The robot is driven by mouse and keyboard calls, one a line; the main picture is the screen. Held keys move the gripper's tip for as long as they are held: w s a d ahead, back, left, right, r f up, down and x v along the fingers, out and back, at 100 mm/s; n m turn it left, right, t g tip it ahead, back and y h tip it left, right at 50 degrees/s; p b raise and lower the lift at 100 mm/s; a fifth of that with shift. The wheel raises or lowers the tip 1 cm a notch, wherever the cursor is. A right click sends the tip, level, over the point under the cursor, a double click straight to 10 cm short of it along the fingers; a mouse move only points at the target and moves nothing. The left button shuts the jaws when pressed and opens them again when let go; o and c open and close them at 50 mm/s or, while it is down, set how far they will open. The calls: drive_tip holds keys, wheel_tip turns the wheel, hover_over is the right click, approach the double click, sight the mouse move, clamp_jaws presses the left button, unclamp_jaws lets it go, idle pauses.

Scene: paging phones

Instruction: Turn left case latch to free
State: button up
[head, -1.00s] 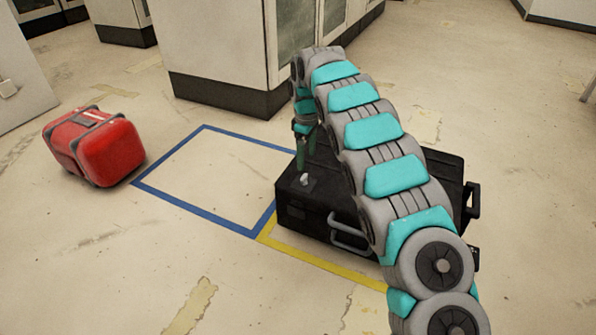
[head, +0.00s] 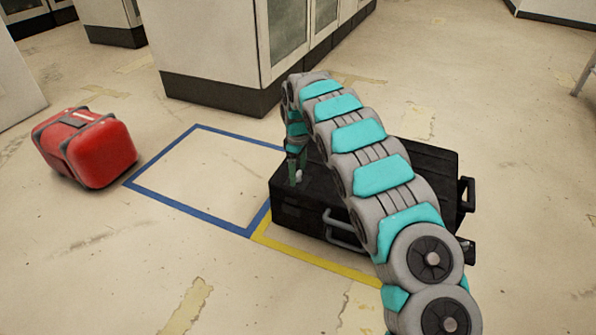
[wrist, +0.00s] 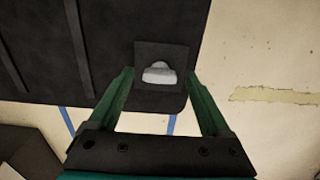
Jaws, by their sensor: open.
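The black case (head: 340,216) lies flat on the floor within the yellow outline, partly hidden behind my arm. Its left latch is a small pale knob (wrist: 160,73) on a dark square plate near the case's corner in the wrist view. In the head view the latch (head: 298,177) shows beside the fingertips. My gripper (wrist: 158,82) is open, with one green finger on each side of the latch plate and the knob between and slightly beyond the tips. In the head view my gripper (head: 295,178) points down at the case's left end. Contact with the latch cannot be told.
A red case (head: 88,150) stands on the floor at the left. A blue taped outline (head: 190,211) is empty, and yellow tape (head: 315,264) runs along the case's front. White cabinets (head: 210,65) stand behind. A silver handle (head: 345,232) sticks out at the case's front.

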clamp_jaws()
idle(0.5)
drive_tip(key=shift+r+m+p, duration=0.1)
drive_tip(key=shift+m+p, duration=0.2)
drive_tip(key=m+p, duration=0.2)
drive_tip(key=m, duration=0.1)
drive_tip(key=shift+r, duration=0.1)
drive_tip(key=m+p, duration=0.2)
drive_tip(key=m, duration=0.3)
drive_tip(key=m+p, duration=0.1)
drive_tip(key=m, duration=0.4)
drive_tip(key=m+p, duration=0.1)
drive_tip(key=m, duration=0.3)
drive_tip(key=shift+f, duration=0.2)
drive_tip(key=shift+m, duration=0.3)
